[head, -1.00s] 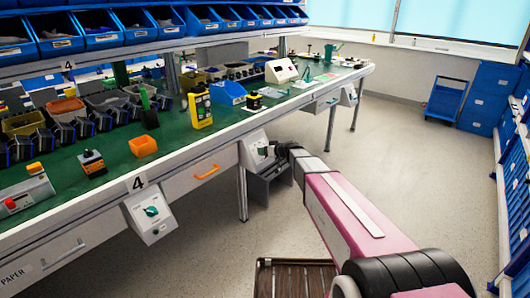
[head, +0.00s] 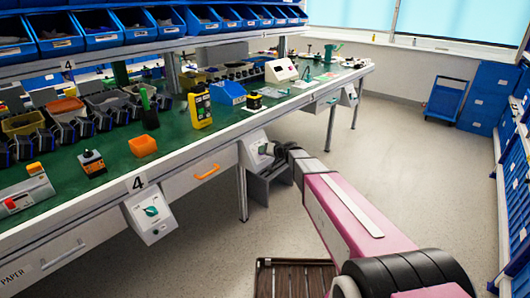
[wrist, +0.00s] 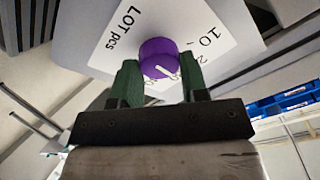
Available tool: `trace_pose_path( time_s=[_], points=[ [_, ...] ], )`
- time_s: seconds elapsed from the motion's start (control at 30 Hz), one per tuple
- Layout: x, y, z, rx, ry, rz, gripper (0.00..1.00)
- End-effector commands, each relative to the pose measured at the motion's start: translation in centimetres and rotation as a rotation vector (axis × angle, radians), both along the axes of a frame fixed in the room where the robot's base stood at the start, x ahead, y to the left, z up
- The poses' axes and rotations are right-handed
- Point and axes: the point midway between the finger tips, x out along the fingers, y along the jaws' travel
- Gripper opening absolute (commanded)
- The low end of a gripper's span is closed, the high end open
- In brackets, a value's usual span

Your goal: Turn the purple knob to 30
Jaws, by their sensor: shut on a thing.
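The purple knob (wrist: 157,52) sits on a white scale plate (wrist: 112,50) in the wrist view. The plate reads "LOT pcs", with 10 and part of another number to the right of the knob. My gripper (wrist: 159,72) has its two green fingers on either side of the knob and is shut on it. A white pointer mark on the knob slants to the lower right in this view. The fingers hide part of the scale, so I cannot read the pointed number. In the head view my gripper (head: 283,157) is at the grey switch box (head: 254,146) under the bench edge.
The green-topped workbench (head: 228,126) runs above the switch box. Another box with a teal knob (head: 151,211) hangs nearer on the bench front. An orange drawer handle (head: 207,172) lies between them. The floor (head: 400,170) to the right is open.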

Motion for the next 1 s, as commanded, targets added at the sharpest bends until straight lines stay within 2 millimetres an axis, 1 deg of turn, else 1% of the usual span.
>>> trace_pose_path(
  time_s=[0.2, 0.4, 1.0],
  points=[
    [-0.08, -0.03, 0.01, 0.076, 0.098, -0.07, 0.17],
    [-0.07, -0.05, -0.02, 0.121, 0.156, -0.11, 0.17],
    [-0.07, -0.05, -0.03, 0.144, 0.185, -0.131, 0.17]
  ],
)
